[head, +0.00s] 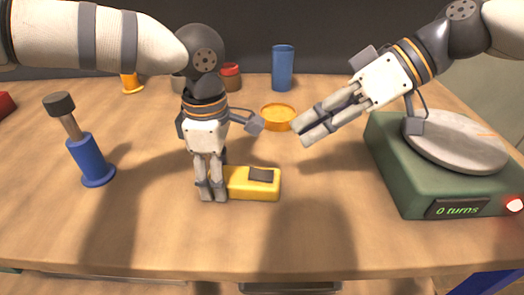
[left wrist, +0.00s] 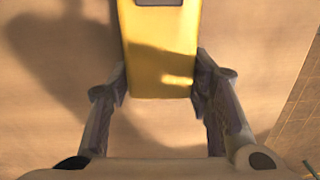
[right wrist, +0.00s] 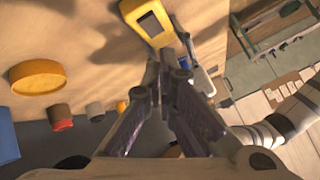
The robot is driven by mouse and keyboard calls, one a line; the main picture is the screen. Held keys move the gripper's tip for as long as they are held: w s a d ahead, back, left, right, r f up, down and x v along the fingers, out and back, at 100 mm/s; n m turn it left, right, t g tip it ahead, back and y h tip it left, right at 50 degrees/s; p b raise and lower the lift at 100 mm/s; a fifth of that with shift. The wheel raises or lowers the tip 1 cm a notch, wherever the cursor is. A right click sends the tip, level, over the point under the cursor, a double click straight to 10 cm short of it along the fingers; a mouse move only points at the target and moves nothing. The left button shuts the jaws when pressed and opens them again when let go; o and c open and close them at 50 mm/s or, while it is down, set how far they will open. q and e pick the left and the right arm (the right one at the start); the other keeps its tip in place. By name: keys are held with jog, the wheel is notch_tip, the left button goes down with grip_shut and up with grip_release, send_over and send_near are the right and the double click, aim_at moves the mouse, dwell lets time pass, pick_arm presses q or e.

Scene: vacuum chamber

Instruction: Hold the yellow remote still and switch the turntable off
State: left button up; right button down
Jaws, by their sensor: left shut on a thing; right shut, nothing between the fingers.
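The yellow remote (head: 240,189) lies flat on the table, with a dark grey pad (head: 261,175) on its top. My left gripper (head: 211,192) points down and is shut on the remote's left end. In the left wrist view, its fingers (left wrist: 160,85) lie on both sides of the yellow remote (left wrist: 160,55). My right gripper (head: 303,132) is shut and empty, in the air above and right of the remote; its closed fingertips show in the right wrist view (right wrist: 165,65). The green turntable (head: 400,165) carries a grey disc (head: 455,142) and a display (head: 457,209) reading "0 turns".
A red-and-white knob or lamp (head: 514,204) is at the turntable's front right. A blue pump-like stand (head: 88,160) is at left. An orange dish (head: 278,117), a blue cup (head: 283,68) and a red-lidded jar (head: 230,77) are behind. The table front is clear.

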aim_at(261, 170)
jog(key=n, duration=0.6)
jog(key=shift+w+d+t+y, duration=0.1)
jog(key=shift+d+t+y, duration=0.1)
jog(key=shift+t+y, duration=0.15)
jog(key=shift+f, duration=0.1)
jog(key=x, duration=1)
jog(key=shift+a+f, duration=0.3)
jog(key=shift+d, duration=0.2)
